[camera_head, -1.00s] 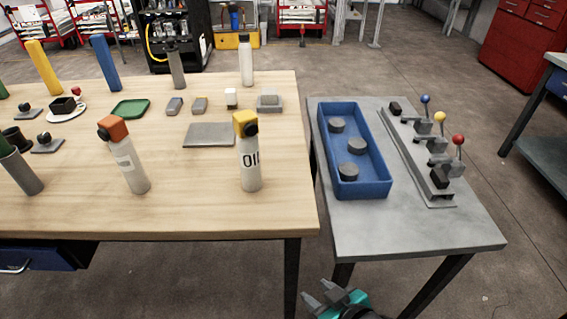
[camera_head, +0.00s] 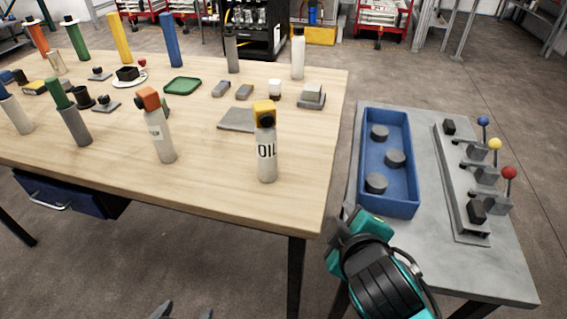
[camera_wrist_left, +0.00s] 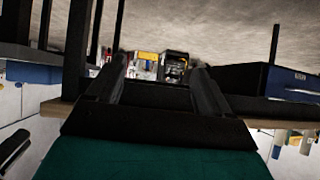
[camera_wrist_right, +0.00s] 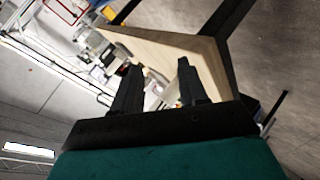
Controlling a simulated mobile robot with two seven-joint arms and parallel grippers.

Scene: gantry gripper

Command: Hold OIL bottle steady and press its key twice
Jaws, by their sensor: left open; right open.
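The OIL bottle (camera_head: 267,158) stands upright near the right front of the wooden table, white with a dark OIL label and a yellow top with a black part, its key, facing front (camera_head: 265,117). My right gripper (camera_head: 347,215) is beside the table's right front corner, apart from the bottle; in the right wrist view its fingers (camera_wrist_right: 157,85) are spread and empty. My left gripper (camera_head: 186,308) shows only its fingertips at the bottom edge, below and in front of the table. In the left wrist view its fingers (camera_wrist_left: 160,80) are spread and empty.
A white bottle with an orange top (camera_head: 160,135) stands left of the OIL bottle. A grey plate (camera_head: 237,120) lies behind it. On the grey side table (camera_head: 425,245) are a blue tray (camera_head: 415,180) and a lever panel. The wooden table's front edge (camera_head: 230,212) is clear.

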